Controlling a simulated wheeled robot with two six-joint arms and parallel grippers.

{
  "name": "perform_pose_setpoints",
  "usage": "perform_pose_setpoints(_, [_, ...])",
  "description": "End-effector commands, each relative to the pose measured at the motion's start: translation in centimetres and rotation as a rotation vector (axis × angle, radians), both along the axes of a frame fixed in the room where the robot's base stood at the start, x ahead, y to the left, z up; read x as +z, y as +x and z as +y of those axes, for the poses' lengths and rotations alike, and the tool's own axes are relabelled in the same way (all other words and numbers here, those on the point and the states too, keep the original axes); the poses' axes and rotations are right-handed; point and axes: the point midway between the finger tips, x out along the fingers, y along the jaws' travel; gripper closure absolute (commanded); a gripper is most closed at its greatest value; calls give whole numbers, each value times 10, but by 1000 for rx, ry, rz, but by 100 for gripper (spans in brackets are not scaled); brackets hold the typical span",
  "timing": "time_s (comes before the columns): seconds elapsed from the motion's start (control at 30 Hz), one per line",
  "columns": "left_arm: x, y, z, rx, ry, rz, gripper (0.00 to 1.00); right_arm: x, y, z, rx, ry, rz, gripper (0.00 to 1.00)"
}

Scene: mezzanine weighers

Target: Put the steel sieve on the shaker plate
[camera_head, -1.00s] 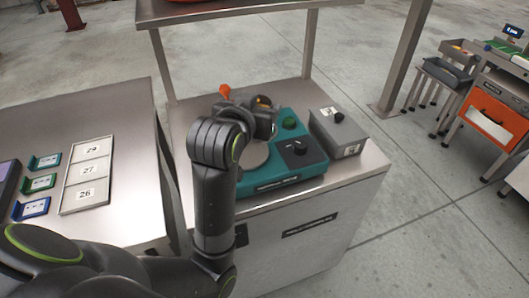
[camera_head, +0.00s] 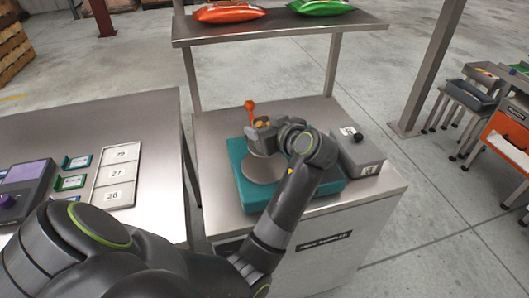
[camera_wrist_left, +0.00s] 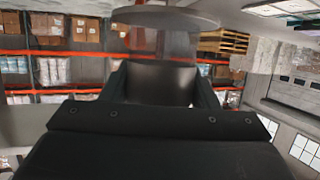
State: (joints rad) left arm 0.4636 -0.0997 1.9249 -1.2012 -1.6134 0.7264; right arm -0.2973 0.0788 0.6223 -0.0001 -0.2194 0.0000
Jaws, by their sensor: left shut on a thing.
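The teal shaker (camera_head: 328,189) sits on the steel bench, with a round grey-brown shaker plate (camera_head: 265,171) on top. My left gripper (camera_head: 263,131) is over the plate's back side, shut on the steel sieve (camera_head: 261,147). The sieve is a small shiny cylinder, partly hidden by the gripper. In the left wrist view the sieve (camera_wrist_left: 165,45) is between the fingers, beside the wider disc of the plate (camera_wrist_left: 165,15). I cannot tell whether sieve and plate touch. My arm hides the shaker's controls. My right gripper is not in view.
An orange-tipped upright piece (camera_head: 249,105) stands just behind the gripper. A grey box with a black knob (camera_head: 358,155) is right of the shaker. A raised shelf (camera_head: 280,28) with orange and green bags spans the back. The left table holds a numbered tray (camera_head: 117,173).

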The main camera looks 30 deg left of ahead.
Motion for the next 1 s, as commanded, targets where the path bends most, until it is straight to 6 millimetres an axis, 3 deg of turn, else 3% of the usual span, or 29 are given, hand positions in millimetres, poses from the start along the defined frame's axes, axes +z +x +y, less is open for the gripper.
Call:
perform_pose_setpoints(0.1, [-19, -1, 0, -2, 0, 3, 78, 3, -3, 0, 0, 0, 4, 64])
perform_pose_setpoints(0.5, [-64, 0, 0, -3, 1, 0, 78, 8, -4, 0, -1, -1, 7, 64])
perform_pose_setpoints(0.87, [-69, 0, 0, -3, 0, -3, 78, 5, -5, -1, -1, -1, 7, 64])
perform_pose_setpoints(0.9, [-69, 0, 0, -4, -1, -1, 43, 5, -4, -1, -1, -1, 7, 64])
perform_pose_setpoints(1.0, [-69, 0, 0, -4, -1, -1, 30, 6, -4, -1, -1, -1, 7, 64])
